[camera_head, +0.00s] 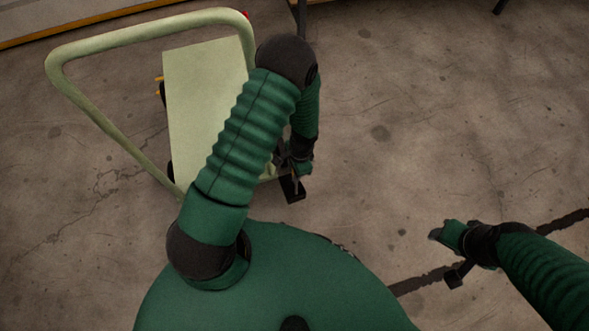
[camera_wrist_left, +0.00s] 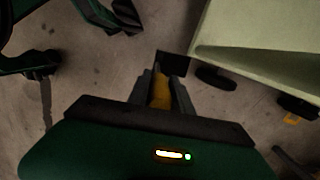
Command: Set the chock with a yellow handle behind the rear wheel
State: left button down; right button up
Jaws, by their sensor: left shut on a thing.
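My left gripper (camera_head: 297,168) is shut on the yellow handle (camera_wrist_left: 161,92) of a black chock, which stands between its fingers (camera_wrist_left: 162,88) in the wrist view. The dark chock body (camera_wrist_left: 173,66) is just beyond the fingertips; it also shows below the gripper in the head view (camera_head: 292,189). A black cart wheel (camera_wrist_left: 215,78) is close to the right of the chock, with a small gap visible in the wrist view. Whether the chock touches the floor is unclear. My right gripper (camera_head: 447,254) is at the lower right, apart from the cart; its jaws are unclear.
The pale green cart (camera_head: 200,110) with its tubular push handle (camera_head: 150,32) stands left of my left gripper. Another dark wheel (camera_wrist_left: 297,107) has a yellow part (camera_wrist_left: 292,119) beside it. A dark strip (camera_head: 420,283) crosses the floor. Open concrete lies to the right.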

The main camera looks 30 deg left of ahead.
pick_arm(q)
notch_tip(320, 180, down, 6)
jog(key=b, duration=0.3)
jog(key=shift+w+a+r, duration=0.15)
jog(key=shift+w+a, duration=0.05)
jog(key=shift+a, duration=0.05)
jog(key=w+a, duration=0.4)
jog(key=shift+a, duration=0.3)
jog(key=c, duration=1.1)
grip_release()
jog(key=shift+s, duration=0.1)
